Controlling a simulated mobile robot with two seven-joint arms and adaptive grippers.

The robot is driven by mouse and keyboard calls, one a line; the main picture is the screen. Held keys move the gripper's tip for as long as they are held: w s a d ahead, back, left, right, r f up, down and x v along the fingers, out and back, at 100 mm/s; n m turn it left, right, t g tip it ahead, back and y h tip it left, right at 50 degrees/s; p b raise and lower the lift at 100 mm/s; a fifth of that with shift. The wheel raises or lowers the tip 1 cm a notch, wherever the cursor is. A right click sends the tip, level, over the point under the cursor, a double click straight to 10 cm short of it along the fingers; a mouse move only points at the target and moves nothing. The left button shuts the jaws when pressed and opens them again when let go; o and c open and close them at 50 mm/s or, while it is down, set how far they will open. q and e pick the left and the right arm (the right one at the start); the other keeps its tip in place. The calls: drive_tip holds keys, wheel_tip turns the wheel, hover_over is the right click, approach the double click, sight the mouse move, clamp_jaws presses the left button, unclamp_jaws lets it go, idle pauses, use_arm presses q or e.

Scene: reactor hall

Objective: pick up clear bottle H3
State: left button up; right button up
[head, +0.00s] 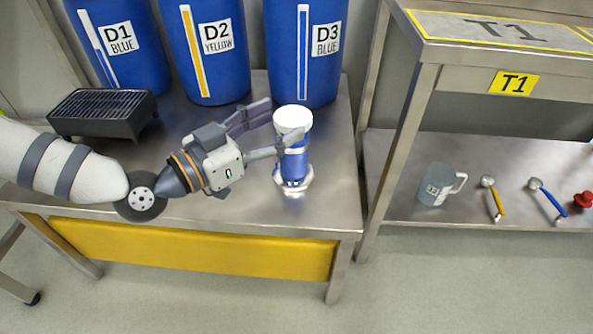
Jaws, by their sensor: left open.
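A bottle (293,165) with a wide white cap and a blue-looking body stands upright on the steel table, in front of drum D3. No H3 label is readable on it, so I cannot tell for sure that it is H3. My left gripper (275,130) reaches in from the left at the bottle's upper part. Its jaws are open, one finger behind the bottle's left side and the other overlapping the bottle's front just below the cap. I cannot tell whether either finger touches it. My right gripper is out of view.
Blue drums D1 (130,60), D2 (222,75) and D3 (327,80) stand along the back. A black grill-like box (102,113) is at the left. The table's front right is clear.

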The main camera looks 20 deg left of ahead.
use_arm(q)
drive_tip(key=x, duration=0.1)
drive_tip(key=b+x, duration=0.1)
drive_tip(key=x, duration=0.1)
drive_tip(key=shift+w+d+f, duration=0.15)
drive_tip(key=shift+f, duration=0.25)
drive_tip(key=shift+w+d+r, duration=0.15)
drive_tip(key=shift+w+r, duration=0.1)
drive_tip(key=shift+w, duration=0.05)
clamp_jaws()
